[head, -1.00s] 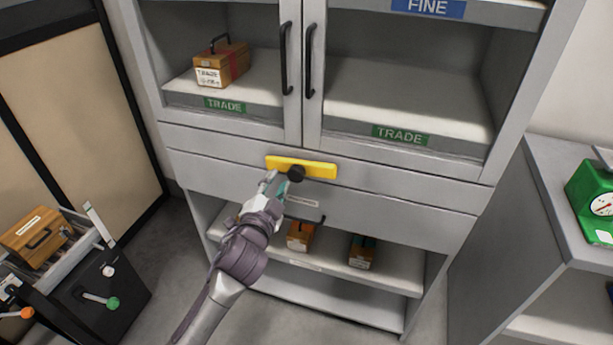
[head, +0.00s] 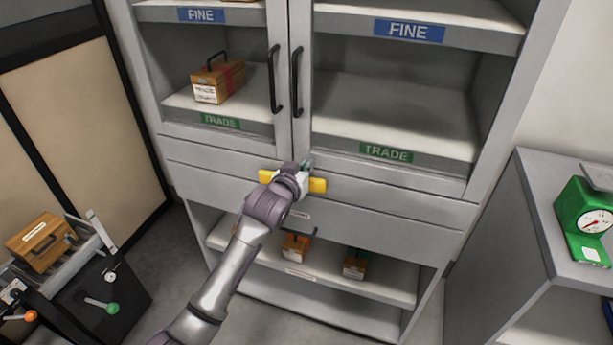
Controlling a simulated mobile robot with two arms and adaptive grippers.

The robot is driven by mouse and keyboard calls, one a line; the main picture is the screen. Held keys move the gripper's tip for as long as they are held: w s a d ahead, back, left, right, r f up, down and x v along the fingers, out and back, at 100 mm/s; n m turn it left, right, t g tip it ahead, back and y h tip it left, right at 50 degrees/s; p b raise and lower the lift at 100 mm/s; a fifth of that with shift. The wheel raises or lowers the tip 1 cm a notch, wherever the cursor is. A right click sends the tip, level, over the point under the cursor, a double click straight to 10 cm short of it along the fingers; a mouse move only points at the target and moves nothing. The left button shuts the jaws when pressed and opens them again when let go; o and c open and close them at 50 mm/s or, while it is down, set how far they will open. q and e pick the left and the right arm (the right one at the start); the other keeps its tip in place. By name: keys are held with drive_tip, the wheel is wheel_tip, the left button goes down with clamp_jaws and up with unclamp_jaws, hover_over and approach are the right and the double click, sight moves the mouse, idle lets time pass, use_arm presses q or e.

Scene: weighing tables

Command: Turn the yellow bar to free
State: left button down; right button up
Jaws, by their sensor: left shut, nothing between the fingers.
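The yellow bar (head: 318,185) lies level across the cabinet front, just below the two doors. Its middle is hidden behind my left gripper (head: 305,167), and only its two ends show. My left gripper is shut and empty, in front of the bar with its fingertips near the bar's upper edge. I cannot tell whether they touch it. The black knob seen at the bar's middle before is hidden now. My right gripper is not in view.
The grey cabinet (head: 400,205) has two doors with black handles (head: 297,82). A wooden box (head: 218,82) stands on the upper left shelf. Smaller boxes (head: 295,246) stand below. A green scale (head: 588,222) is on the right table; a black cart (head: 105,300) is at the left.

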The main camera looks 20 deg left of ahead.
use_arm(q)
drive_tip(key=shift+s+d+f, duration=0.1)
drive_tip(key=shift+s+f, duration=0.1)
drive_tip(key=shift+f, duration=1.45)
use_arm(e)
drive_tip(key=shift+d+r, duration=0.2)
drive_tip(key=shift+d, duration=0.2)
